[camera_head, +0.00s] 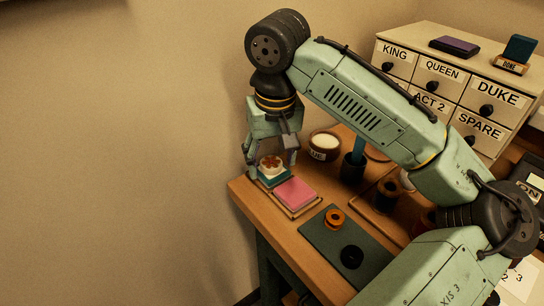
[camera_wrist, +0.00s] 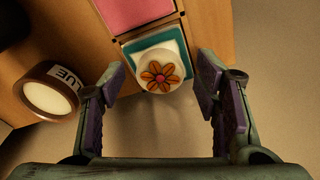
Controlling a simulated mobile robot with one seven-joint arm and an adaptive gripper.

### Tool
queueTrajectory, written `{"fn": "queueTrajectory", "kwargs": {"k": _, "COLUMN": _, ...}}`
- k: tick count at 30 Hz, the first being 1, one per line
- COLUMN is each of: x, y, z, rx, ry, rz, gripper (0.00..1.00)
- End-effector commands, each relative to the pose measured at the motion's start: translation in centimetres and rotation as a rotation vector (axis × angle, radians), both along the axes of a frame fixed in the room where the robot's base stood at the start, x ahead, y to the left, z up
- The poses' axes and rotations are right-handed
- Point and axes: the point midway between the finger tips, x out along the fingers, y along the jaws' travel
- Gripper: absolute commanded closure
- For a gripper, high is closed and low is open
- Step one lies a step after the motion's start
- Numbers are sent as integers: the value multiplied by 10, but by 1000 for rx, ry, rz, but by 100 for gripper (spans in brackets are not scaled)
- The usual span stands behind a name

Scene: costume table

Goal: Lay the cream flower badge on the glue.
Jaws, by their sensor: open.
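The cream flower badge (camera_head: 270,163) is round with an orange-brown flower and a red centre. It lies on a teal square pad (camera_head: 265,182) at the table's far left corner, and also shows in the wrist view (camera_wrist: 172,82). The glue jar (camera_head: 324,141) is brown with a pale round top and a partly cut-off label. It stands right of the badge in the head view and left of it in the wrist view (camera_wrist: 46,98). My gripper (camera_wrist: 161,92) is open and empty, its fingers on either side of the badge with gaps.
A pink pad (camera_head: 295,193) lies beside the teal one. An orange spool (camera_head: 335,217) and a black spool (camera_head: 351,257) are on a dark green mat (camera_head: 320,240). A labelled drawer cabinet (camera_head: 440,70) stands at the back right. The wall is close at the left.

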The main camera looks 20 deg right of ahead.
Motion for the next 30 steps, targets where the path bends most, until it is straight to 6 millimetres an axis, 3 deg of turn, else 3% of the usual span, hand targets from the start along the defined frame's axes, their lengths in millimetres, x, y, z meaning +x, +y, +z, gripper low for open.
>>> {"fn": "queueTrajectory", "kwargs": {"k": 8, "x": -1, "y": 0, "z": 22, "rx": -1, "ry": -2, "rz": -1, "gripper": 43}}
{"fn": "queueTrajectory", "kwargs": {"k": 15, "x": -8, "y": -1, "z": 76, "rx": -5, "ry": -2, "rz": -4, "gripper": 43}}
{"fn": "queueTrajectory", "kwargs": {"k": 21, "x": -12, "y": -1, "z": 109, "rx": -4, "ry": -1, "rz": -3, "gripper": 43}}
{"fn": "queueTrajectory", "kwargs": {"k": 30, "x": -14, "y": -1, "z": 123, "rx": 0, "ry": 0, "rz": 1, "gripper": 43}}
